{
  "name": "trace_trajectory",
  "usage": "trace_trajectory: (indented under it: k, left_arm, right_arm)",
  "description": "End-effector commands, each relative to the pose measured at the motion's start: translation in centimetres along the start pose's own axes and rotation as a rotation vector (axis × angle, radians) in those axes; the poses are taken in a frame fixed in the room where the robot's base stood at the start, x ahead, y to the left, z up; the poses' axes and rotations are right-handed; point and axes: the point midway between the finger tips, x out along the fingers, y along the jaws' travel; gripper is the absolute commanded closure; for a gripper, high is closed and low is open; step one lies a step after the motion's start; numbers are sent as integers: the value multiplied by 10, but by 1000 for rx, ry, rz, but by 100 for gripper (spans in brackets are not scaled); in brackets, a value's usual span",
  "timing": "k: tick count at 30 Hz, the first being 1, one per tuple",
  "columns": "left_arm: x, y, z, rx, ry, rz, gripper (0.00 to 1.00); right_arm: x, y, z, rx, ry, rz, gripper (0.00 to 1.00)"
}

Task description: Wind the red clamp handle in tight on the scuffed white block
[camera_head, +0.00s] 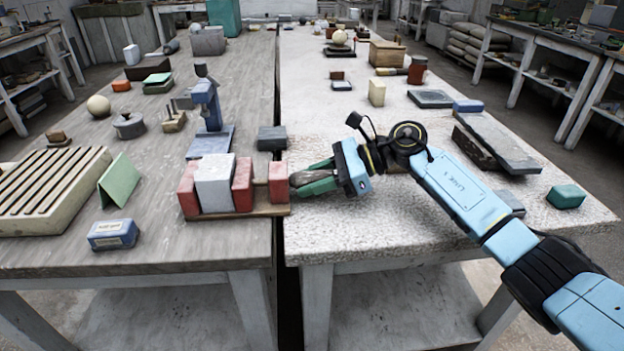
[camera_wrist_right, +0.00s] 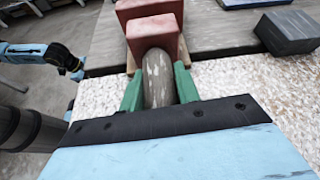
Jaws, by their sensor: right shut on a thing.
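The clamp's wooden base (camera_head: 262,211) straddles the seam between the two tables. The white block (camera_head: 214,184) stands on it between two red jaws (camera_head: 188,190) (camera_head: 242,184); I cannot make out any gap at either side. A separate red end block (camera_head: 278,182) stands to the right. My right gripper (camera_head: 314,181) comes from the right, its green fingers shut around a handle. In the right wrist view this handle (camera_wrist_right: 158,78) is a grey-brown cylinder, not red, running to the red end block (camera_wrist_right: 153,33). The white block is hidden there.
A blue box (camera_head: 114,235), a green folded piece (camera_head: 119,180) and a slatted rack (camera_head: 48,190) lie left of the clamp. A blue stand (camera_head: 210,140) and a dark block (camera_head: 271,138) are behind it.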

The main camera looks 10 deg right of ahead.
Motion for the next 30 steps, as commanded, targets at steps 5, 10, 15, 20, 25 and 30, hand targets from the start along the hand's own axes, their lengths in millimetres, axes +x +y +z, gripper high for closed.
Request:
trace_trajectory:
  k: [5, 10, 15, 20, 25, 30]
  left_arm:
    - [-1, 0, -1, 0, 1, 0, 64]
    - [-1, 0, -1, 0, 1, 0, 64]
    - [-1, 0, -1, 0, 1, 0, 64]
    - [-1, 0, -1, 0, 1, 0, 64]
    - [-1, 0, -1, 0, 1, 0, 64]
    - [-3, 0, -2, 0, 6, 1, 64]
  right_arm:
    - [0, 0, -1, 21, 1, 7, 91]
    - [0, 0, -1, 22, 1, 7, 91]
    - [0, 0, -1, 21, 1, 7, 67]
    - [0, 0, 0, 20, 1, 7, 59]
    - [-1, 0, 0, 19, 1, 7, 59]
    - [-15, -1, 0, 19, 1, 5, 59]
